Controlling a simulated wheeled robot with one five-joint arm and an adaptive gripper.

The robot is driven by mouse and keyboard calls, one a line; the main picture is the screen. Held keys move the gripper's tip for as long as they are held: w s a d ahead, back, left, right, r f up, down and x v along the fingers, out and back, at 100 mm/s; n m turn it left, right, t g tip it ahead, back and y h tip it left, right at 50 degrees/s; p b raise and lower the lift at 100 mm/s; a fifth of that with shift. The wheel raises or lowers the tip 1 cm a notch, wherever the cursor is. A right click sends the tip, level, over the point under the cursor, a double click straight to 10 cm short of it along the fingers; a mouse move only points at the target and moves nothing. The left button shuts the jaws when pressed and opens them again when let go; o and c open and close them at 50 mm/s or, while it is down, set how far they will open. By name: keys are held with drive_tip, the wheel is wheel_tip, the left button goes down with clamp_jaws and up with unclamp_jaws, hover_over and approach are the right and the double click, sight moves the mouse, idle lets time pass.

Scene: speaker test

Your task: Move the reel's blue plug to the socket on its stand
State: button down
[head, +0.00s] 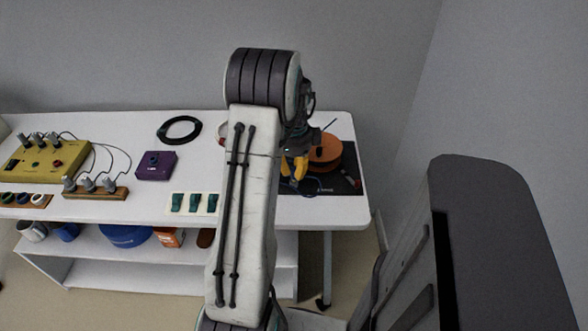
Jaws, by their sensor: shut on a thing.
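The orange reel (326,150) sits on a dark mat (345,183) at the right end of the white table. My gripper (293,178) points down at the left side of the reel, with its yellow fingertips low over the mat's left part. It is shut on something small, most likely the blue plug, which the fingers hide. A thin dark blue cord (313,187) curves over the mat close to the fingertips. I cannot make out the socket on its stand; my arm covers part of the table there.
A purple box (155,166), a black cable coil (179,130) and a white panel with green switches (195,204) lie left of my arm. A yellow panel (45,160) and a wooden strip with plugs (95,191) are farther left. A wall stands close on the right.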

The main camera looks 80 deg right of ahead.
drive_tip(key=shift+f, duration=0.4)
drive_tip(key=c, duration=1.2)
unclamp_jaws()
drive_tip(key=shift+o, duration=0.2)
drive_tip(key=shift+r, duration=0.15)
drive_tip(key=shift+r+p, duration=2.75)
drive_tip(key=shift+r, duration=0.9)
